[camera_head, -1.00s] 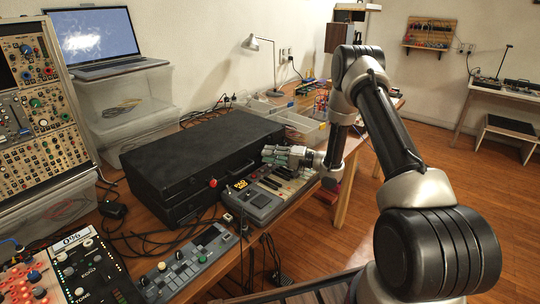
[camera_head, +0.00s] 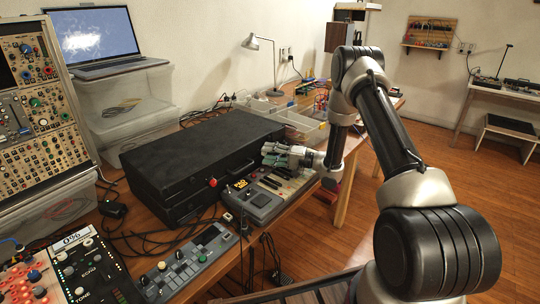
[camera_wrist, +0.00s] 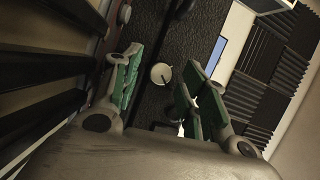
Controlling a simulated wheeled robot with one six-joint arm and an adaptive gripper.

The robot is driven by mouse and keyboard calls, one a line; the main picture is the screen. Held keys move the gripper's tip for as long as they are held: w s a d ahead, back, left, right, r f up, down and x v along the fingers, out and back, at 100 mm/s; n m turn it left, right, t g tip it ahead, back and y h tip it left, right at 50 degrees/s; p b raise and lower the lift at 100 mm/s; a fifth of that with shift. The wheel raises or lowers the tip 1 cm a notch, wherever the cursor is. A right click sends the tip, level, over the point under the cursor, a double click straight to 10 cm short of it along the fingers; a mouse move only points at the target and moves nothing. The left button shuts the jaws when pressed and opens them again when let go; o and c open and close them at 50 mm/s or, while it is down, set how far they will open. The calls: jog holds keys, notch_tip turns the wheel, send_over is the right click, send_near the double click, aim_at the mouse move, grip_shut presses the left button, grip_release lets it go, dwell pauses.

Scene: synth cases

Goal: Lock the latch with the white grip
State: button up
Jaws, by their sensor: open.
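A closed black case (camera_head: 205,150) lies on the wooden workbench. In the wrist view, a round white grip (camera_wrist: 161,73) stands at the seam on the case's dark textured side (camera_wrist: 180,45). My gripper (camera_head: 277,156) is at the right end of the case's front, above the keyboard. In the wrist view my gripper (camera_wrist: 165,65) is open, with green-padded fingers on either side of the white grip. Both fingers appear apart from it. The white grip is hidden behind my gripper in the head view. A red grip (camera_head: 212,183) shows farther left on the case front.
A small grey keyboard (camera_head: 262,200) sits close in front of the case, below my gripper. A grey controller (camera_head: 187,262) and cables lie nearer on the bench. A laptop (camera_head: 95,40) rests on clear bins at the back left. Open trays (camera_head: 296,121) stand behind.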

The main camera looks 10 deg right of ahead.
jog(key=shift+d, duration=0.1)
jog(key=v, duration=1.1)
jog(key=shift+s+d, duration=0.2)
jog(key=shift+d, duration=0.15)
jog(key=w+d+r+n+t+h, duration=0.1)
jog(key=w+d+r+n+h, duration=0.15)
jog(key=r+h, duration=0.35)
jog(key=w+d+r+n+h, duration=0.1)
jog(key=w+d+r+h, duration=0.25)
jog(key=r, duration=0.35)
jog(key=s+d+r+h, duration=0.4)
jog(key=s+r+h, duration=0.2)
jog(key=r, duration=0.5)
jog(key=s+d+r+g+h, duration=0.1)
jog(key=s+r, duration=0.1)
jog(key=s, duration=0.3)
jog(key=s+r+h, duration=0.1)
jog(key=s+r, duration=0.2)
jog(key=s, duration=0.1)
jog(key=s+a+f+n+g+y, duration=0.1)
jog(key=s+a+g, duration=0.1)
jog(key=s, duration=1.2)
jog(key=s+a+g+y, duration=0.1)
jog(key=s+a+g, duration=0.2)
jog(key=s, duration=1.2)
jog(key=shift+a+f+n, duration=0.35)
jog(key=shift+a+f, duration=0.05)
jog(key=shift+a, duration=0.7)
